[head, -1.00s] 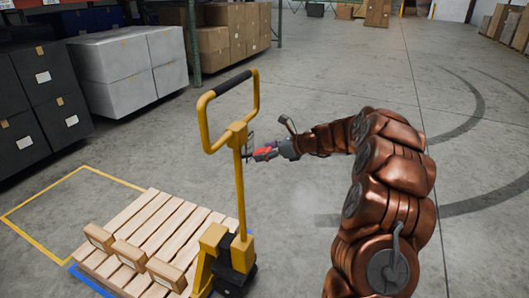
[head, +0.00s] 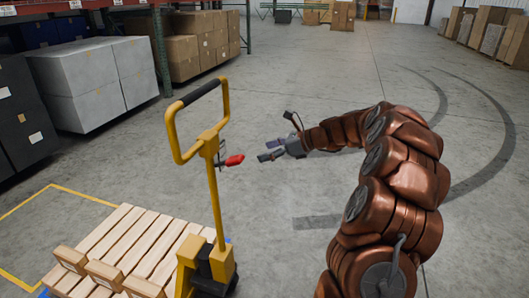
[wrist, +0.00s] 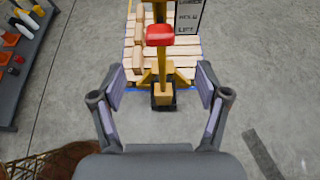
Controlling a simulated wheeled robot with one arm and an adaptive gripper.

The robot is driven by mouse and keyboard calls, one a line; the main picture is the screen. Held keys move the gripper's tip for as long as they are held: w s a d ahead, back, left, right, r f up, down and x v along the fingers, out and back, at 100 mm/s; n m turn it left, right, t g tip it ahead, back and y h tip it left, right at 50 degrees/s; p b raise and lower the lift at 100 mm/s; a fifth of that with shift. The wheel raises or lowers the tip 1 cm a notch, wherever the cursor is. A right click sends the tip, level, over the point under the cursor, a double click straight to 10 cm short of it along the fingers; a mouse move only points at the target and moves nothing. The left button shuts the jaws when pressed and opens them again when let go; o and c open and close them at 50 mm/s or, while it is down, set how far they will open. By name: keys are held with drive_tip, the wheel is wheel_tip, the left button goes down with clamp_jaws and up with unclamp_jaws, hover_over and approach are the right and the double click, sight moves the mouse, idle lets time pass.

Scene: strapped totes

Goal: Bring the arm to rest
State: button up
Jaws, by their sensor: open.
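My gripper (head: 266,151) is open and empty, apart from the pallet jack, to the right of its handle in the head view. In the wrist view, the two spread fingers (wrist: 160,82) have clear floor and the jack's base between them. The yellow pallet jack (head: 213,190) stands upright with a looped handle with a black grip. A red-tipped lever (head: 234,160) sticks out from its handle post toward my gripper; its red end (wrist: 159,36) also shows ahead of the fingers in the wrist view. My arm is bent and held out over the floor.
A wooden pallet (head: 124,240) lies at the jack, beside a yellow floor outline. A placard (wrist: 188,16) reading hold and lift shows by the handle. White boxes (head: 93,85) and cartons stand back left. A rack of tools (wrist: 30,60) is left in the wrist view. Floor to the right is clear.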

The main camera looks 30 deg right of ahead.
idle(0.3)
drive_tip(key=s+a+r+n+g+h+p, duration=0.15)
drive_tip(key=s+a+n+g, duration=0.55)
drive_tip(key=s+a+n, duration=0.95)
drive_tip(key=s+a+f+n+g+h+p, duration=0.1)
drive_tip(key=s+n, duration=0.4)
drive_tip(key=s, duration=0.9)
drive_tip(key=s+a+f+n+g+h+p, duration=0.1)
drive_tip(key=s+n+h, duration=0.4)
drive_tip(key=s, duration=0.9)
drive_tip(key=shift+s+a+f+g+h+p, duration=0.25)
drive_tip(key=shift+s+f+g+h+p, duration=0.15)
drive_tip(key=shift+f+g+h, duration=0.35)
